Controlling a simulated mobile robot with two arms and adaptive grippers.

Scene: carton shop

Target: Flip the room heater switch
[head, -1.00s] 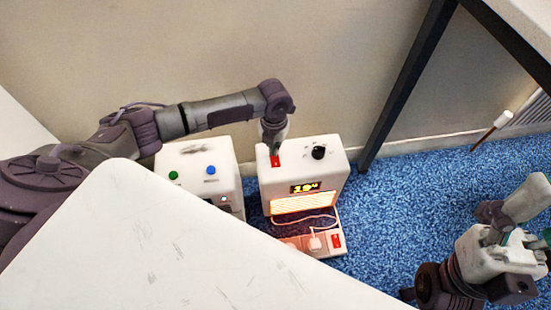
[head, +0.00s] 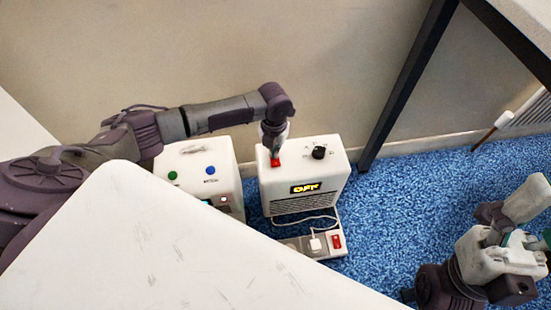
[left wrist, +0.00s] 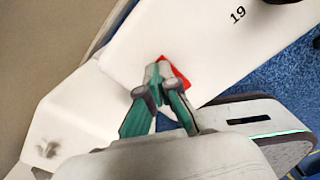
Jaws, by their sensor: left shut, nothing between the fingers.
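The white room heater (head: 330,180) stands on the blue carpet against the wall. Its display (head: 305,188) reads OFF in yellow and its front grille is dark. The red switch (head: 275,162) is on the heater's top, at the left; it also shows in the left wrist view (left wrist: 178,75). My left gripper (head: 272,150) is shut and empty, pointing down with its fingertips at the switch; in the left wrist view its tips (left wrist: 160,68) partly cover the switch. I cannot tell whether they touch it. My right gripper (head: 540,240) is at the right edge, partly cut off.
A black knob (head: 319,152) is on the heater's top. A white box with green and blue buttons (head: 200,175) stands to its left. A power strip (head: 300,242) with a plug and red switch lies in front. A white tabletop (head: 200,255) fills the foreground.

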